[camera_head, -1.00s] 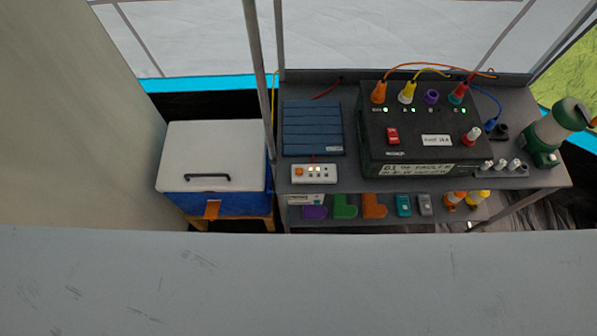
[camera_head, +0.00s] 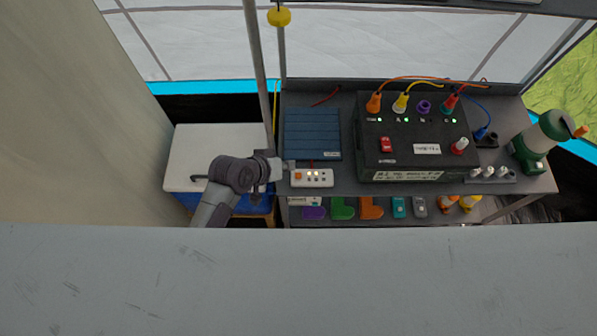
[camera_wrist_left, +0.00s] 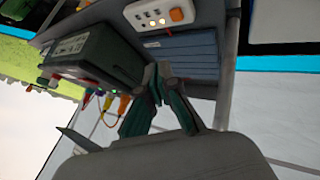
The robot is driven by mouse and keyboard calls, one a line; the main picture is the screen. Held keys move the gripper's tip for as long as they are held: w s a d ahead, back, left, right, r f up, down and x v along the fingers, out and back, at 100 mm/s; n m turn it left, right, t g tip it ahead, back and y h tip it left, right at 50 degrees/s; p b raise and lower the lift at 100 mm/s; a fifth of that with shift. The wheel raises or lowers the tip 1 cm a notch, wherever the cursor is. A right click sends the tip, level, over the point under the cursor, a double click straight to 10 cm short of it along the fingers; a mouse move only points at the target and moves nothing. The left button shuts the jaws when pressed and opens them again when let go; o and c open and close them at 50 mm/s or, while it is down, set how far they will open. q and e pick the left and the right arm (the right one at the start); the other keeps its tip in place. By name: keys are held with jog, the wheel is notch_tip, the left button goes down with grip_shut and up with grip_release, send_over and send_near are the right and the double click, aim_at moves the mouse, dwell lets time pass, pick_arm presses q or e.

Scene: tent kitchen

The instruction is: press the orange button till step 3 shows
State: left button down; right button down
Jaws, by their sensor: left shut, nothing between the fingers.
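A small white control box (camera_head: 318,183) lies at the front left of the grey shelf. Its orange button (camera_head: 298,177) is at the left end, with a row of small lights beside it. The box also shows upside down at the top of the left wrist view (camera_wrist_left: 145,12), with its orange button (camera_wrist_left: 176,14) and two lights glowing. My left gripper (camera_head: 289,166) is shut and empty, just left of the box and close to the button. Its fingertips also show in the left wrist view (camera_wrist_left: 157,68), apart from the button. My right gripper is out of view.
A blue ribbed panel (camera_head: 312,134) lies behind the control box. A black power box (camera_head: 410,150) with coloured plugs stands to the right. A metal pole (camera_head: 261,75) rises close by my left arm. A blue and white cooler (camera_head: 190,150) stands left.

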pick_arm(q)
jog(key=w+d, duration=0.2)
jog(key=w, duration=0.1)
jog(key=shift+d+n+t+h, duration=0.25)
jog(key=shift+n+t+h, duration=0.05)
jog(key=shift+h, duration=0.1)
jog(key=shift+f, duration=0.15)
jog(key=b, duration=0.8)
send_over(296, 176)
notch_tip(296, 176, down, 7)
jog(key=shift+f+b, duration=0.3)
jog(key=shift+f, duration=0.55)
jog(key=shift+f, duration=0.4)
